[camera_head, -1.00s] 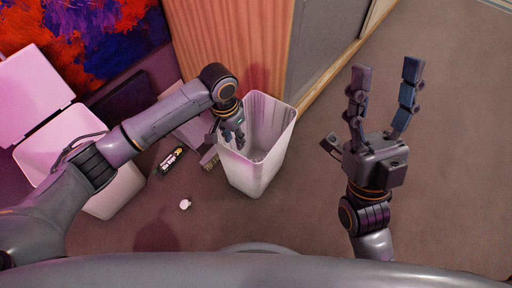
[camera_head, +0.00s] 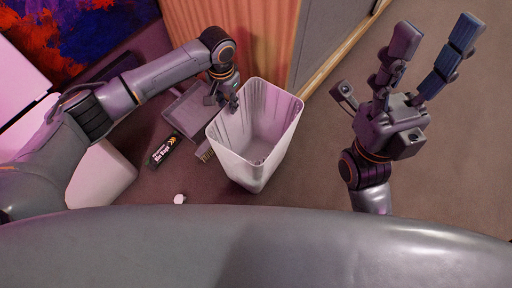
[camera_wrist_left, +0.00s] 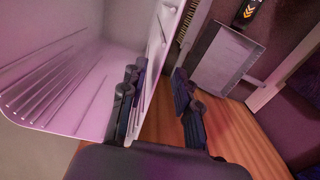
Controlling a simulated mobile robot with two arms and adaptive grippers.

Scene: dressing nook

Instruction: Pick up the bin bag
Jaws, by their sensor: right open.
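A black pack labelled "Bin Bags" (camera_head: 165,153) lies on the floor left of the open white bin (camera_head: 290,125). Part of the pack shows at the top of the left wrist view (camera_wrist_left: 247,12). My left gripper (camera_head: 228,100) is at the bin's back left rim, away from the pack. In the left wrist view its fingers (camera_wrist_left: 157,105) are apart, with the bin's wall edge showing between them; contact is unclear. The ribbed bin interior shows; I see no bag in it. My right gripper (camera_head: 425,65) is open and empty, raised right of the bin.
A grey dustpan (camera_head: 187,112) and a brush (camera_head: 205,152) lie left of the bin. A small white object (camera_head: 180,198) is on the floor. A white lidded bin (camera_head: 105,175) stands at left. A wooden cabinet (camera_head: 255,35) stands behind. The floor at right is clear.

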